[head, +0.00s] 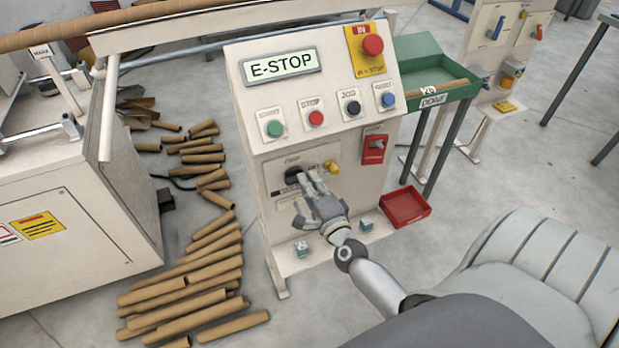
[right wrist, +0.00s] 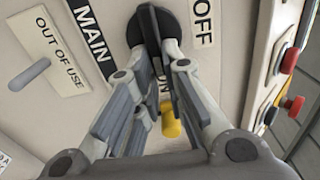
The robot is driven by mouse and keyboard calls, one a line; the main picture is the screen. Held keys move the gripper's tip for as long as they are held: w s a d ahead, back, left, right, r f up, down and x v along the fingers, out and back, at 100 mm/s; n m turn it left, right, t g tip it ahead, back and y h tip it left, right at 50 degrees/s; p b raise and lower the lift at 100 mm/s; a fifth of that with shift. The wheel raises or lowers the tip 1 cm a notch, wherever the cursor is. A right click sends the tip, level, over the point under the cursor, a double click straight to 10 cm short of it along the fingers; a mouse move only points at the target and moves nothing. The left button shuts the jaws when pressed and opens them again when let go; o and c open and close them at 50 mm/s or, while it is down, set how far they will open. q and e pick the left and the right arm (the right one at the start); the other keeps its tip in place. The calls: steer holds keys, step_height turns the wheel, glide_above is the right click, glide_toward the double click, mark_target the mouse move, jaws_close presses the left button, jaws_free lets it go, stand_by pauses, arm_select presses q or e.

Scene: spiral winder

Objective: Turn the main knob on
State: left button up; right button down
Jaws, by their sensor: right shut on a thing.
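The black main knob (head: 291,175) is on the front panel of the control console, below the row of buttons. In the right wrist view the knob (right wrist: 149,22) stands between a MAIN label and an OFF label; a further label is mostly covered by my fingers. My right gripper (head: 307,184) is at the knob, its fingers closed around the knob's raised bar, as the right wrist view shows (right wrist: 160,55). The exact pointing of the knob is hard to tell. My left gripper is not in view.
The console display (head: 281,66) reads E-STOP. A red mushroom button (head: 373,45) sits at upper right. A yellow part (head: 331,167) is just right of the knob; a red switch (head: 375,149) is farther right. Cardboard tubes (head: 190,293) litter the floor at left.

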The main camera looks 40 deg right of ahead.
steer(key=shift+f, duration=0.1)
steer(key=c, duration=1.5)
jaws_free()
steer(key=shift+s, duration=0.1)
steer(key=v, duration=1.1)
steer(key=shift+s+a, duration=0.2)
steer(key=shift+s, duration=0.2)
